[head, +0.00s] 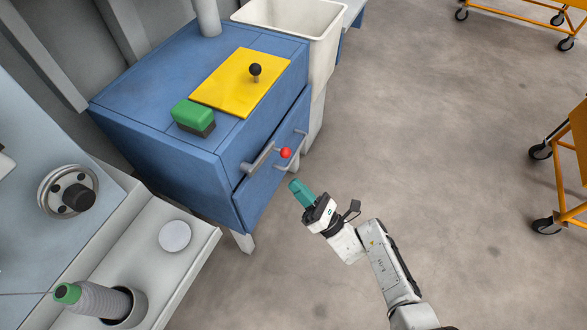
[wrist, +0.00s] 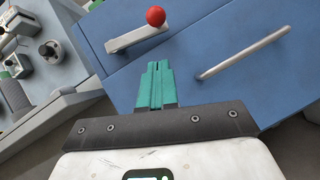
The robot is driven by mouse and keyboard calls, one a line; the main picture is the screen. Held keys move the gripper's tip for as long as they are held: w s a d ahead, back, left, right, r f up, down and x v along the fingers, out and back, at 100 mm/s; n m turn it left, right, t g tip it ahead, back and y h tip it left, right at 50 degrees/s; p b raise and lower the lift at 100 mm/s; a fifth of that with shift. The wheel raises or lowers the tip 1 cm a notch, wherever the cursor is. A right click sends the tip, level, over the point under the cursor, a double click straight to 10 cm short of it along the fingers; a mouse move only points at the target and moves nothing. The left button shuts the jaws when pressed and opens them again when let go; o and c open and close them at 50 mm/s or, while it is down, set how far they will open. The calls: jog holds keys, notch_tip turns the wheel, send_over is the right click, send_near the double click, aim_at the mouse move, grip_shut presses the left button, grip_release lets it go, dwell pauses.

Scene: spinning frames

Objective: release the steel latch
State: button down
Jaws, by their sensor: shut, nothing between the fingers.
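The steel latch (head: 260,158) is a grey lever with a red ball (head: 286,153) at its end, on the front of the blue cabinet (head: 150,85). In the wrist view the latch (wrist: 138,38) lies ahead of my gripper, its red ball (wrist: 156,16) at the right end of the lever. My gripper (head: 296,186) has teal fingers and is shut and empty. It is in front of the cabinet, apart from the latch. In the wrist view the shut fingertips (wrist: 158,66) point toward the cabinet front, below the lever.
A grey bar handle (wrist: 243,53) is on the cabinet front to the right of the latch. On the cabinet top are a yellow plate (head: 228,88) with a black knob and a green block (head: 193,114). Orange carts (head: 575,130) stand at the right. The floor between is clear.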

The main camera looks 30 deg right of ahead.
jog(key=w+r, duration=0.2)
jog(key=r, duration=0.1)
jog(key=w+r, duration=0.1)
jog(key=shift+r, duration=0.35)
jog(key=n+y, duration=0.1)
jog(key=r+n+y, duration=0.1)
jog(key=n+g+y, duration=0.1)
jog(key=n, duration=0.1)
jog(key=shift+w+d+r, duration=0.25)
jog(key=shift+w+d, duration=0.05)
jog(key=shift+d, duration=0.05)
jog(key=shift+f+b, duration=0.1)
jog(key=shift+b, duration=0.25)
